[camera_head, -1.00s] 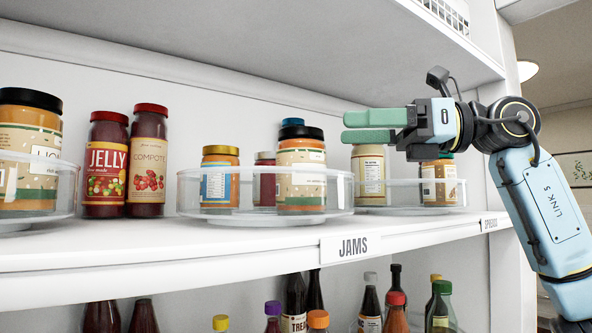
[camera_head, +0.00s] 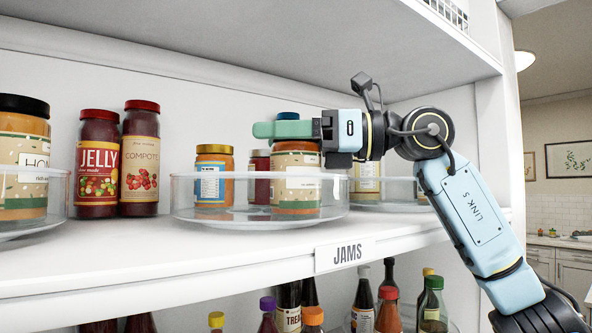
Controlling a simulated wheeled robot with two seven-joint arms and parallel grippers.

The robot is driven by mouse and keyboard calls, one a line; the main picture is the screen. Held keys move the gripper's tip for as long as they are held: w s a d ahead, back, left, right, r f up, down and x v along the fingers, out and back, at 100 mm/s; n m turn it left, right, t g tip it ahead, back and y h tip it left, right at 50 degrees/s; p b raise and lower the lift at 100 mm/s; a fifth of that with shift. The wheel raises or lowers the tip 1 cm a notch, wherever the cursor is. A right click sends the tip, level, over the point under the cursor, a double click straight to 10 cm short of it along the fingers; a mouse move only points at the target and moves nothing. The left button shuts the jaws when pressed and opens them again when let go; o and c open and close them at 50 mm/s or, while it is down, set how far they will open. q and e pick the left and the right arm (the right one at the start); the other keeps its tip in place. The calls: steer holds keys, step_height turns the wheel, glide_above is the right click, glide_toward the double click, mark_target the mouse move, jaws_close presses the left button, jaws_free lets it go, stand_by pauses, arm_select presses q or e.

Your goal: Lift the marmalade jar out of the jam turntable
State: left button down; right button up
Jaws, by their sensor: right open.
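The jam turntable (camera_head: 235,213) is a clear round tray with a raised rim, standing above the JAMS label. A blue lid (camera_head: 288,116) shows behind. I cannot read which jar is marmalade. My right gripper (camera_head: 264,130) is open, its green fingers pointing left at the front jar's lid height, hiding that lid. I cannot tell whether it touches the jar. My left gripper is out of view.
A jelly jar (camera_head: 97,168) and a compote jar (camera_head: 140,172) stand left of the turntable. Another clear turntable (camera_head: 62,183) is at far left, and one (camera_head: 400,190) is partly behind my arm. A shelf (camera_head: 330,45) hangs above; several bottles stand below.

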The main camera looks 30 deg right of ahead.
jaws_close()
stand_by(0.4)
steer(key=shift+r, duration=0.1)
